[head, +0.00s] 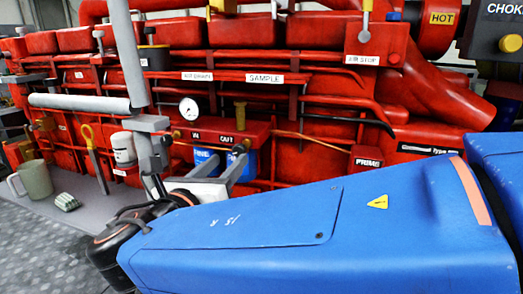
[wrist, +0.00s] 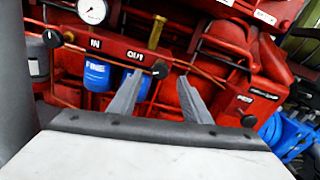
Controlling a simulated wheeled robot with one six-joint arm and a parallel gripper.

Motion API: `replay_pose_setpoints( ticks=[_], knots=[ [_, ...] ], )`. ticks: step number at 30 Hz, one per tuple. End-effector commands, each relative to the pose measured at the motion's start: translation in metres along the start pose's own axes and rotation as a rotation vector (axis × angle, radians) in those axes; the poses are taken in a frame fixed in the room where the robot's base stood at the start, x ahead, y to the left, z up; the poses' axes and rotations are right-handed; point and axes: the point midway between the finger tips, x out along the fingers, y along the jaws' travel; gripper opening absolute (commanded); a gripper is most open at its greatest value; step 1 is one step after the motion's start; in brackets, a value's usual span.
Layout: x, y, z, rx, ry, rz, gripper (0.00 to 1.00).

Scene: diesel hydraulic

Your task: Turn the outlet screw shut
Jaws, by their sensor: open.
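The red filter block carries IN and OUT labels. A dark round screw knob (wrist: 160,71) sits right of the OUT label, on a thin brass stem; I take it as the outlet screw. In the wrist view it appears between the tips of my gripper (wrist: 162,80), whose grey fingers are spread and hold nothing. I cannot tell how far the tips are from the knob. In the head view my gripper (head: 231,158) is in front of the block, partly hidden behind my blue arm, and the outlet screw (head: 240,148) shows small near the finger tips.
Blue filter canisters (wrist: 97,75) hang under the block. A brass fitting (wrist: 157,30) rises above it. A second dark knob (wrist: 52,38) is near IN, and a pressure gauge (head: 189,108) is above. A mug (head: 34,179) stands on the grey ledge at left.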

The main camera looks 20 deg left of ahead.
Motion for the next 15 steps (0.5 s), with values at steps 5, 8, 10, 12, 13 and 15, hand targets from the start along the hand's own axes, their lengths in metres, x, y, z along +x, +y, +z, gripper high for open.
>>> replay_pose_setpoints(
  ticks=[5, 8, 10, 12, 13, 15],
  knots=[
    [0.032, -0.001, -0.001, 0.0, 0.001, -0.003, 0.44],
    [0.047, -0.001, -0.001, 0.0, 0.001, -0.002, 0.44],
    [0.056, -0.001, -0.001, 0.0, 0.002, -0.003, 0.44],
    [0.063, -0.001, -0.001, 0.0, 0.002, -0.002, 0.44],
    [0.066, -0.001, 0.0, 0.0, 0.001, -0.001, 0.44],
    [0.07, 0.0, 0.0, 0.0, 0.001, -0.001, 0.44]
  ],
)
